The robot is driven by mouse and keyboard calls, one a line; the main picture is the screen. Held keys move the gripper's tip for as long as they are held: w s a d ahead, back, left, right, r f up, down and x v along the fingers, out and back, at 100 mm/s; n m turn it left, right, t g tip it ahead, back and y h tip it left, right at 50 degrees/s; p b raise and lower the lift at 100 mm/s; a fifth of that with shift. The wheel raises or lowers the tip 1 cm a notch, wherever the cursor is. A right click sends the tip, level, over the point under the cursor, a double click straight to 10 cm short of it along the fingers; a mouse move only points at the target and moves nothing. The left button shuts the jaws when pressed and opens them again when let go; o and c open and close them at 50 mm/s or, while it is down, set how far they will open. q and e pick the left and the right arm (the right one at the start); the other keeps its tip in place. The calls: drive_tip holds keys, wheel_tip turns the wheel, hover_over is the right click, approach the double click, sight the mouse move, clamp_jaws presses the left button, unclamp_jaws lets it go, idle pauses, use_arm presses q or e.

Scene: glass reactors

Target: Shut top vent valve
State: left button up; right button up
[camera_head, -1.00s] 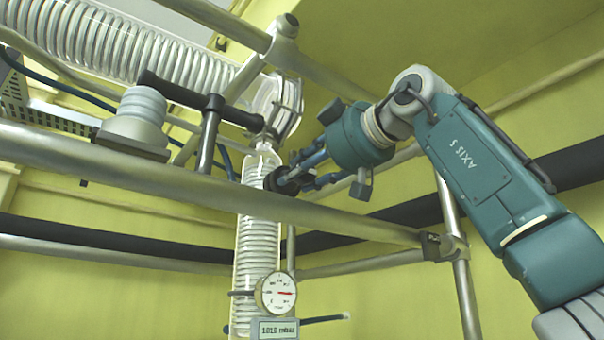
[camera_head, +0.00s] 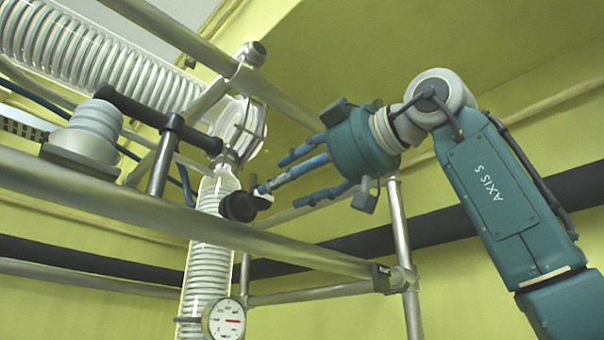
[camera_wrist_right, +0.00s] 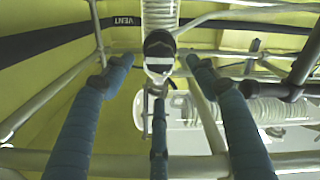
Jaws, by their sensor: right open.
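The top vent valve shows as a round black knob (camera_head: 240,206) on the upright glass column, below the elbow joint. In the right wrist view the knob (camera_wrist_right: 158,43) is dark with a pale bar across its face. My right gripper (camera_head: 283,182) is open, its blue fingers spread and pointing at the knob from the right. One fingertip reaches close to the knob in the head view; whether it touches cannot be told. In the wrist view the gripper (camera_wrist_right: 158,64) has two fingers either side of the knob and a third below it. My left gripper is out of view.
A horizontal steel rail (camera_head: 180,215) runs in front of the glass column (camera_head: 208,270). A pressure gauge (camera_head: 224,320) hangs lower on the column. A coiled glass tube (camera_head: 100,55) and a black T-handle (camera_head: 140,108) are at upper left.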

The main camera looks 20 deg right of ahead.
drive_tip(key=shift+v, duration=1.6)
drive_tip(key=shift+s+a, duration=0.1)
